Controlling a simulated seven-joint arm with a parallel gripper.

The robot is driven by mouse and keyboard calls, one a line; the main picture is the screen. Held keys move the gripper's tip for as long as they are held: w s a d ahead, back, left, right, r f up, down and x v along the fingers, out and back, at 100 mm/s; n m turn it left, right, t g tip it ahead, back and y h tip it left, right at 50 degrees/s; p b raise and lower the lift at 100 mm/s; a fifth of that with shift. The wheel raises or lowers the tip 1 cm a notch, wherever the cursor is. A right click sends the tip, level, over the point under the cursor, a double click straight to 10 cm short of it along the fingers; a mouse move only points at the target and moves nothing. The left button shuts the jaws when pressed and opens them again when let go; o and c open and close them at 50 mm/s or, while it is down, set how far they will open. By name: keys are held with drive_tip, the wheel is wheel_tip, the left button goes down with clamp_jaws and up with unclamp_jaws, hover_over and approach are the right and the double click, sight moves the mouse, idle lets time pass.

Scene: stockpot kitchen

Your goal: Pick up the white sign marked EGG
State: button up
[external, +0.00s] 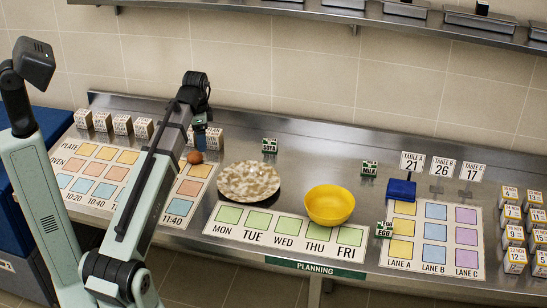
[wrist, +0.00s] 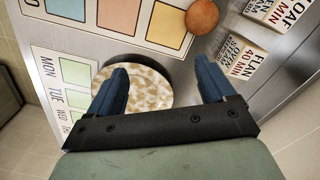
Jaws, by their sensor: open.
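The small white sign marked EGG (external: 384,230), with green patches, stands on the counter in the external view, just right of the yellow bowl and beside the lane sheet. It does not show in the wrist view. My gripper (external: 201,143) is far to its left, above the counter near a brown egg-like ball (external: 195,157). In the wrist view my gripper (wrist: 160,68) has its two blue fingers spread with nothing held between them. The speckled round plate (wrist: 147,88) lies below and beyond the fingers there.
Similar signs, SOYA (external: 269,146) and MILK (external: 369,168), stand farther back. The yellow bowl (external: 330,206) and speckled plate (external: 249,181) lie between my gripper and the EGG sign. A blue object (external: 401,189) sits behind it. Labelled boxes (external: 515,260) line the right end.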

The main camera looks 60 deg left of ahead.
drive_tip(key=w+d+m, duration=0.3)
drive_tip(key=w+d, duration=0.8)
drive_tip(key=d, duration=0.1)
wheel_tip(320, 180, up, 2)
drive_tip(key=m, duration=2)
hover_over(386, 224)
wheel_tip(386, 224, down, 13)
drive_tip(key=shift+s+f, duration=0.1)
